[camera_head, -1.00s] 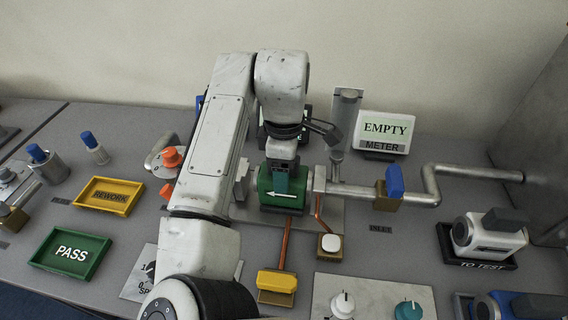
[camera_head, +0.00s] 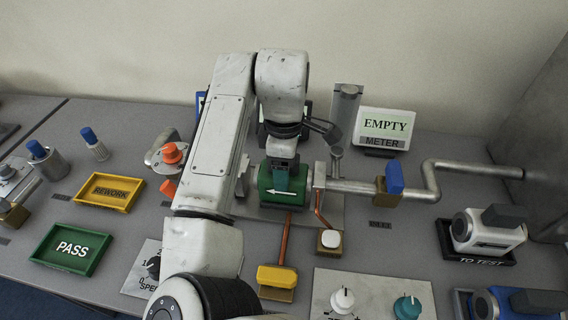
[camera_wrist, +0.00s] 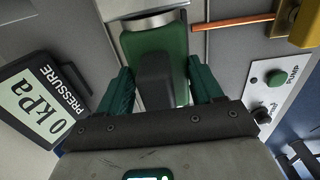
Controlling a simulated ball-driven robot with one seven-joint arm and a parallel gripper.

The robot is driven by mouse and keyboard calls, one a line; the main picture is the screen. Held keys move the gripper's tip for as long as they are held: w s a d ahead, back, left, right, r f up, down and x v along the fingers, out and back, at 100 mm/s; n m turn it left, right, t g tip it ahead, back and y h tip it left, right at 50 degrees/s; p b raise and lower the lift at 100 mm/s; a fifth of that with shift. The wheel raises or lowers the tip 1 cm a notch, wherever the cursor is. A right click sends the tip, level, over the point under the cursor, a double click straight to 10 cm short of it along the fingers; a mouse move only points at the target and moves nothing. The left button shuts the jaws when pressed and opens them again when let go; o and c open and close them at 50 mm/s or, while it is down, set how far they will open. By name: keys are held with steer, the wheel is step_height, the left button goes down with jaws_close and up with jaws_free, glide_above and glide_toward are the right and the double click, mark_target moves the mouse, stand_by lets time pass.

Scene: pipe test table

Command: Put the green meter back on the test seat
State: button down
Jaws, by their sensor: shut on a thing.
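The green meter (camera_head: 268,188), with a white arrow pointing left, is at the test seat (camera_head: 330,212) between the pipe ends. My gripper (camera_head: 285,172) reaches down onto it from above. In the wrist view the teal fingers (camera_wrist: 158,92) are shut on the dark block on top of the green meter (camera_wrist: 158,44). The meter looks level and low at the seat. I cannot tell whether it rests fully on it. My arm hides the seat's left side.
The inlet pipe (camera_head: 350,188) with a blue-handled valve (camera_head: 394,184) runs right. An "EMPTY METER" display (camera_head: 384,130) stands behind. A white meter (camera_head: 488,232) sits in the black TO TEST tray (camera_head: 484,258). PASS (camera_head: 70,250) and REWORK (camera_head: 109,193) trays are left. A yellow-handled lever (camera_head: 277,277) is in front.

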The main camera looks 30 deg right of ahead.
steer(key=shift+c, duration=0.5)
jaws_free()
steer(key=shift+f, duration=0.1)
step_height(320, 180, up, 11)
steer(key=shift+f+p, duration=0.1)
steer(key=shift+p, duration=0.6)
